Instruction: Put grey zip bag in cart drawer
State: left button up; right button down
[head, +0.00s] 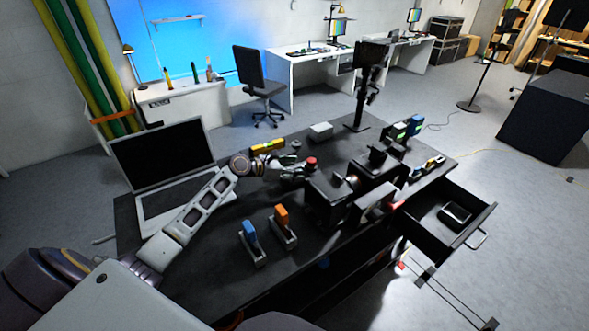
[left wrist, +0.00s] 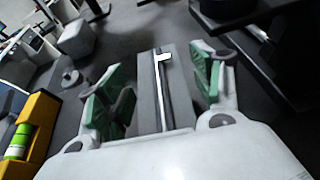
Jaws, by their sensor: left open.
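The grey zip bag (head: 320,131) lies on the far part of the black cart top in the head view. In the left wrist view a grey block with a white zip-like strip (left wrist: 150,95), which looks like this bag, shows between my finger pads. My left gripper (head: 300,159) is over the cart top, on the near side of the bag; its green-padded fingers are open and empty in the left wrist view (left wrist: 157,88). The cart drawer (head: 425,226) is pulled out at the right, with a black item inside. My right gripper is not in view.
A yellow case (head: 268,146) lies beside the left gripper, and a laptop (head: 163,160) stands open at left. Black camera gear (head: 330,199) stands between the gripper and the drawer. Blue and orange items (head: 282,215) sit in holders in front. A dark stand (head: 361,95) rises behind.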

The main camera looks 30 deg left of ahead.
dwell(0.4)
pick_arm(q)
jog(key=shift+f+b, duration=0.1)
jog(key=shift+b, duration=0.95)
jog(key=v, duration=0.3)
jog(key=shift+s+a, duration=0.15)
jog(key=shift+s, duration=0.05)
jog(key=shift+b+v, duration=0.3)
jog(key=shift+v, duration=0.5)
jog(key=v, duration=0.8)
jog(key=shift+s+a, duration=0.25)
jog(key=shift+s, duration=0.05)
jog(key=shift+s, duration=0.15)
